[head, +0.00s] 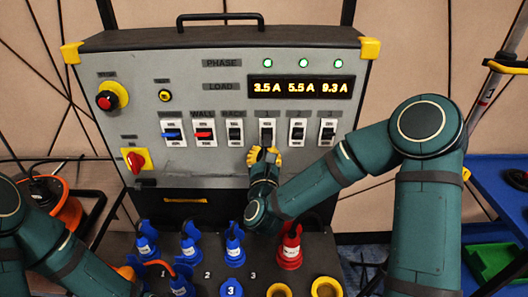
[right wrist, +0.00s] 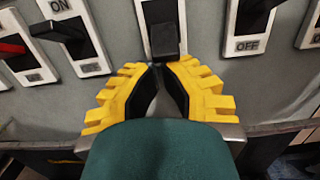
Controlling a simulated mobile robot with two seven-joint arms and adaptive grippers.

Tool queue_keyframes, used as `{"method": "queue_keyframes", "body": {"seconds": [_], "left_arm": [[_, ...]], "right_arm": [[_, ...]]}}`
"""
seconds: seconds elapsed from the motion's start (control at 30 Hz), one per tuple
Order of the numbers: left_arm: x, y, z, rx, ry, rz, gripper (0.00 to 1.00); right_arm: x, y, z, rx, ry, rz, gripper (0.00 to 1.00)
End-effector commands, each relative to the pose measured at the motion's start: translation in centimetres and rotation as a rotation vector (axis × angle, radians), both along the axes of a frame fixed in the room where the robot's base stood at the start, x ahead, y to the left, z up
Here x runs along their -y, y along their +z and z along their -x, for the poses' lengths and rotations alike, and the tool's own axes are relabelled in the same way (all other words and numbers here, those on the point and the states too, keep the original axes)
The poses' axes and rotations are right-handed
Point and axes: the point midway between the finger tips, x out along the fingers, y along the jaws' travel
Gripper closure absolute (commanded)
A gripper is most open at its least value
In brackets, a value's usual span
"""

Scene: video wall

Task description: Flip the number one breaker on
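The number one breaker (head: 266,132) is a black lever on a white plate in the grey panel (head: 190,95), under the load display. In the right wrist view its black lever (right wrist: 165,39) is straight above my fingertips. My right gripper (head: 264,157) is just below this breaker, pointing up at it. In the right wrist view its yellow-and-black fingers (right wrist: 157,68) meet at the tips with nothing visible between them. Whether they touch the lever I cannot tell. The breaker's lower label is hidden. My left arm shows at the lower left; its gripper is out of view.
Breakers two (head: 297,132) and three (head: 328,132) are close on the right, the rack breaker (head: 235,132) on the left. Blue plugs (head: 235,250) and a red plug (head: 290,250) stand below the panel. A blue cart (head: 500,200) is at the right.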

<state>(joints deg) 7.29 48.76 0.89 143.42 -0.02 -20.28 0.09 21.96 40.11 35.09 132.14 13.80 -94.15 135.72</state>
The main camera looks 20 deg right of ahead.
Motion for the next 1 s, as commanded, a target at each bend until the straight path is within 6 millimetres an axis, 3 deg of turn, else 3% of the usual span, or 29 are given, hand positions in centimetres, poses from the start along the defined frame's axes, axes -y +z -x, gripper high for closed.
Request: {"method": "queue_keyframes", "body": {"seconds": [0.67, 1.0], "left_arm": [[0.1, 2.4, 0.4, -0.010, -0.002, 0.002, 0.00], [-0.1, 7.1, -0.2, 0.004, 0.012, -0.001, 0.00]], "right_arm": [[0.0, 0.8, 0.0, -0.131, 0.000, -0.038, 1.00], [-0.1, 2.5, 0.3, -0.366, 0.000, -0.107, 1.00]]}}
